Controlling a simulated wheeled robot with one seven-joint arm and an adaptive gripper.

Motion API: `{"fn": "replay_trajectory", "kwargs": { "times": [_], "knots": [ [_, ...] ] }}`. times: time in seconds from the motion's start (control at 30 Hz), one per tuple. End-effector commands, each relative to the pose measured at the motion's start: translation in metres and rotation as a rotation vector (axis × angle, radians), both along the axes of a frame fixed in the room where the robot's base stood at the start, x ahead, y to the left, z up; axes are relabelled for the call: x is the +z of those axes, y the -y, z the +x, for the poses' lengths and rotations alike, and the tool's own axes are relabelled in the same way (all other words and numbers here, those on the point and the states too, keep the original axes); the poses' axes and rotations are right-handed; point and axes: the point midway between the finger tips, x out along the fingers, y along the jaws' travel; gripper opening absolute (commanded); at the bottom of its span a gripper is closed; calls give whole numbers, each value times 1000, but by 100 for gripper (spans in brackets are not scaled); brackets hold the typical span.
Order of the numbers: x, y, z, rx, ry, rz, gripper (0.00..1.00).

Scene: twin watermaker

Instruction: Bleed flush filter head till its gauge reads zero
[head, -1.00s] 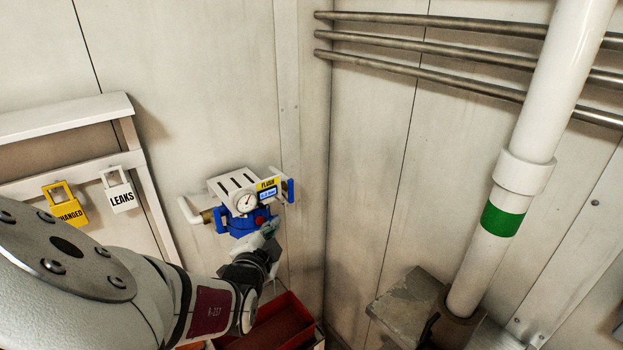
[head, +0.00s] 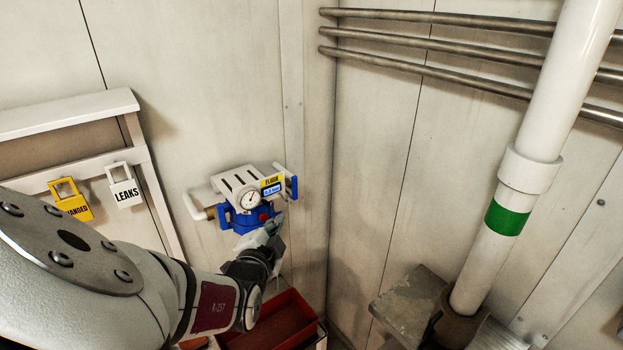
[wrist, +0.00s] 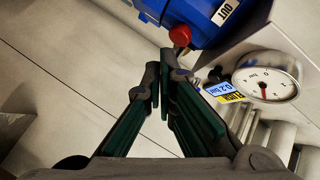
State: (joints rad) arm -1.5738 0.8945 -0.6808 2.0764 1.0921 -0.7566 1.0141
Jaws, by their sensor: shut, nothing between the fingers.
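The blue flush filter head (head: 248,220) is on the wall under a pale slotted bracket (head: 240,182). Its round white gauge (head: 250,200) faces out, beside a yellow FLUSH label (head: 272,181) and a small blue display (head: 271,191). In the wrist view the gauge (wrist: 266,80) is tilted, with a red needle; the display (wrist: 222,88) seems to read 0.2 bar. A red button (wrist: 180,36) is on the blue body, just past my fingertips. My gripper (head: 272,232) is shut and empty, just below and in front of the head (wrist: 160,78). Contact with the button is unclear.
A red tray (head: 270,325) lies below my gripper. Yellow (head: 72,200) and white LEAKS (head: 124,186) padlock-shaped tags hang on a white frame at left. A white pipe with a green band (head: 503,218) and a grey block (head: 408,305) stand at right.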

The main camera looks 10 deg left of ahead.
Motion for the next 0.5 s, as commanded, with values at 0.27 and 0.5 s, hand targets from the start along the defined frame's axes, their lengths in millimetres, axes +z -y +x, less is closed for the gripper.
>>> {"fn": "replay_trajectory", "kwargs": {
  "times": [0.27,0.5],
  "knots": [
    [0,-2,2,-1,0,0,0],
    [0,-6,6,0,0,-1,0]
  ]
}}
